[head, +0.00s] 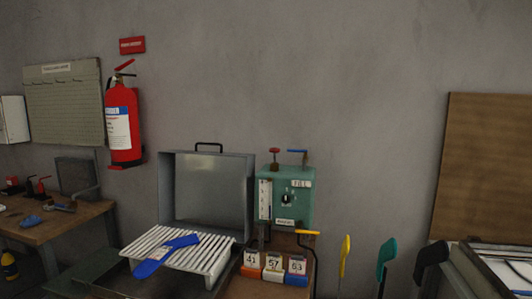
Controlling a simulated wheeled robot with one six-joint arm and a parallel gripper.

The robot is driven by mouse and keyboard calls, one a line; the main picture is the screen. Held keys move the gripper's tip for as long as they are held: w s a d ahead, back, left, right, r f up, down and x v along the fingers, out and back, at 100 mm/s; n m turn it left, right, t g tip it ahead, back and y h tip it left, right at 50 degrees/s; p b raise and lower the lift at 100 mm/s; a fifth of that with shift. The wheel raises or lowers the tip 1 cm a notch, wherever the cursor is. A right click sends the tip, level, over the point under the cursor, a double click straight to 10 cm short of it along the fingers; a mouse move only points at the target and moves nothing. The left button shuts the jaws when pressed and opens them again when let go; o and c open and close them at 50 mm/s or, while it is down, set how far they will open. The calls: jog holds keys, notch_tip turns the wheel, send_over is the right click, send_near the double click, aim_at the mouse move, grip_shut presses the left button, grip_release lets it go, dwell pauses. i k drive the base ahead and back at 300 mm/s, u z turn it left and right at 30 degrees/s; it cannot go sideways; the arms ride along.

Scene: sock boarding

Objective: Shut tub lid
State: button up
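A grey metal lid (211,195) stands open, upright, behind a white slatted rack (205,262). It has a dark handle (209,146) on its top edge. The tub under the lid is mostly hidden by the rack, which appears to lie over or in front of it. A long blue flat piece (165,255), sock-shaped, lies across the slats. My gripper is not in view.
A green control box (290,205) with levers stands right of the lid. Numbered blocks (273,268) sit before it. Yellow (345,255), teal (386,255) and black (432,254) upright forms stand further right. A cluttered wooden bench (60,222) is at left, below a red extinguisher (122,122).

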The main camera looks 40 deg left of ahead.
aim_at(166, 158)
jog(key=z, duration=0.1)
jog(key=i, duration=0.25)
jog(key=u, duration=1.8)
